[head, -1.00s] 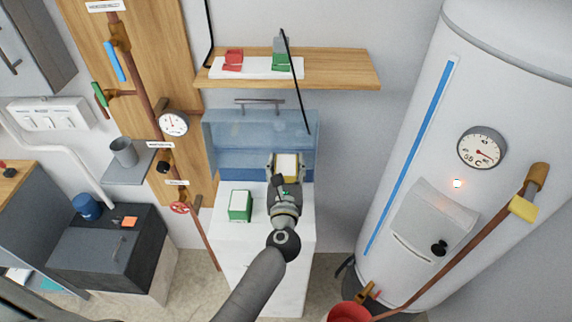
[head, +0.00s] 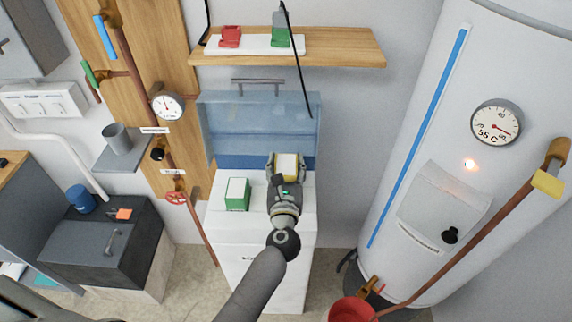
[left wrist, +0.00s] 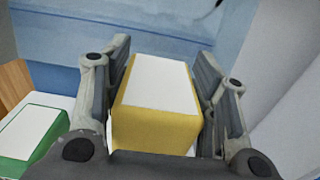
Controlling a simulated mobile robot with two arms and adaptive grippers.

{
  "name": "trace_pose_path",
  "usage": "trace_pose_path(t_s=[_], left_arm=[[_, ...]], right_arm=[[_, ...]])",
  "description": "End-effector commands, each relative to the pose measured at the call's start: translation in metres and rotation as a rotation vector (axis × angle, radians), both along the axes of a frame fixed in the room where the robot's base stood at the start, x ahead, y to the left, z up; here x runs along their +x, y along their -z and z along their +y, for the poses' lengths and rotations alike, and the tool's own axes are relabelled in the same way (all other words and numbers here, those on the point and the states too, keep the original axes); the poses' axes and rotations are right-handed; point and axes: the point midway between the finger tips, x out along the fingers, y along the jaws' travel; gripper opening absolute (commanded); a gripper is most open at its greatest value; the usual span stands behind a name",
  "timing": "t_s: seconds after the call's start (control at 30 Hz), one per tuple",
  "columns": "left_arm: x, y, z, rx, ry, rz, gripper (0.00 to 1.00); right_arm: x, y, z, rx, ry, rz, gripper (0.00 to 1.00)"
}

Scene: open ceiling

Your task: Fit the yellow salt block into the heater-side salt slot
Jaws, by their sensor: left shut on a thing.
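The yellow salt block (head: 287,166), with a white top face, is held between the fingers of my left gripper (head: 285,158). In the left wrist view the block (left wrist: 157,95) sits upright between both dark finger pads. My left gripper is over the right part of the white cabinet (head: 262,225), in front of its raised translucent blue lid (head: 245,125). A green block (head: 237,194) with a white top stands on the cabinet to the left. The heater-side salt slot cannot be made out; the gripper and block may cover it. My right gripper is not in view.
A wooden shelf (head: 345,47) with red and green items hangs above the lid. A large white heater tank (head: 410,120) stands to the right, with a red bucket (head: 351,311) low in front. A copper pipe (head: 140,88) runs along the wood panel to the left.

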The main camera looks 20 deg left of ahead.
Motion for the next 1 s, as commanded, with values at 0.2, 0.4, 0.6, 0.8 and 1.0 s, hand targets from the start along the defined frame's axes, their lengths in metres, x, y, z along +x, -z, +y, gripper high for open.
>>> trace_pose_path(t_s=[0.2, 0.4, 0.6, 0.8, 1.0], left_arm=[[0.0013, -0.0058, -0.0003, 0.001, 0.001, -0.010, 0.00], [0.0013, -0.0059, -0.0003, 0.001, 0.000, -0.010, 0.00], [-0.0003, -0.0053, -0.0007, 0.001, 0.000, -0.009, 0.00], [-0.0002, -0.0058, -0.0007, 0.002, 0.000, -0.010, 0.00], [-0.0002, -0.0058, -0.0007, 0.001, 0.000, -0.010, 0.00]], right_arm=[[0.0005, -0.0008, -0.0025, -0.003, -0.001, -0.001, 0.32], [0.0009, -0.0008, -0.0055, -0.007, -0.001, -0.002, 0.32], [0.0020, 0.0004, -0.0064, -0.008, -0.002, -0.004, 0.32], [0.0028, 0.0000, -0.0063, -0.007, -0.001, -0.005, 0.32], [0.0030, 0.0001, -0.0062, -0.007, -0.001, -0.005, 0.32]])
